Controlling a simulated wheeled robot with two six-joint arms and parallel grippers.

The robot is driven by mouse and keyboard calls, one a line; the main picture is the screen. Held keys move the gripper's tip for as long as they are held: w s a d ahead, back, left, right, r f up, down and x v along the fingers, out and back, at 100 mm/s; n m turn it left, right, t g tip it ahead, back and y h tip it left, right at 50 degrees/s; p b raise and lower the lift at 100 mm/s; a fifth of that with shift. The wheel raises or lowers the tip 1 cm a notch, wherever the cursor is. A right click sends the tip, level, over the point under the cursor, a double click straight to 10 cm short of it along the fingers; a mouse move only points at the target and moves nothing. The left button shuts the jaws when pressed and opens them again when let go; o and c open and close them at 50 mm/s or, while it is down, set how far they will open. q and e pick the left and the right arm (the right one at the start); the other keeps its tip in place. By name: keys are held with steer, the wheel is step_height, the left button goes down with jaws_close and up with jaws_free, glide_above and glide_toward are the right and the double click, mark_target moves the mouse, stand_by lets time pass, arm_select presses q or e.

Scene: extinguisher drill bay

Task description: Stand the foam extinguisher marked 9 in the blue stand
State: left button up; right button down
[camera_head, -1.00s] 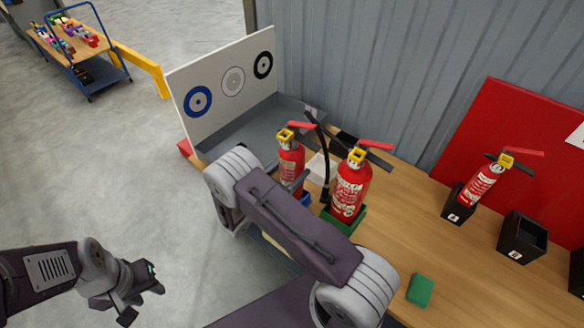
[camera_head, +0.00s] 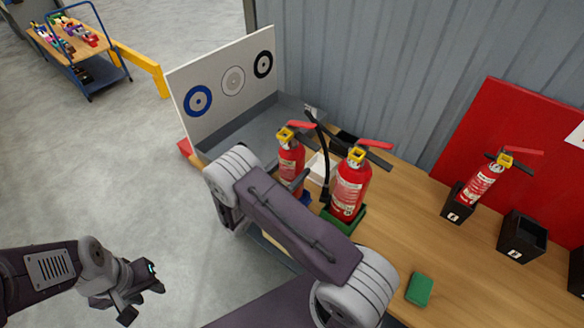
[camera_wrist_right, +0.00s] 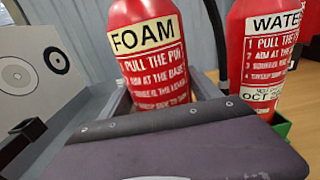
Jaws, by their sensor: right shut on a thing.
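The foam extinguisher (camera_head: 291,160) is red with a yellow collar and stands upright at the table's left end. Its FOAM label faces me in the right wrist view (camera_wrist_right: 150,55); I cannot read a 9 on it. A bit of the blue stand (camera_head: 306,198) shows at its base, mostly hidden by my right arm; I cannot tell whether the base is fully seated. My right gripper (camera_head: 300,180) is shut on the foam extinguisher's body, largely hidden behind my forearm. My left gripper (camera_head: 143,299) is open and empty over the floor at lower left.
A water extinguisher (camera_head: 350,185) stands close on the right in a green stand (camera_head: 344,215). Further right are an extinguisher (camera_head: 482,184) in a black stand and an empty black stand (camera_head: 521,238). A green block (camera_head: 419,290) lies in front. A target board (camera_head: 225,85) stands behind left.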

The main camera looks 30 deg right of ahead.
steer(key=shift+f+b, duration=0.3)
steer(key=shift+b, duration=0.1)
stand_by(0.5)
steer(key=shift+f+b, duration=0.3)
steer(key=shift+f, duration=0.3)
stand_by(0.4)
steer(key=shift+f+b, duration=0.7)
steer(key=shift+b, duration=0.05)
steer(key=shift+f+b, duration=0.5)
steer(key=shift+f, duration=0.1)
steer(key=shift+f+b, duration=0.3)
stand_by(0.5)
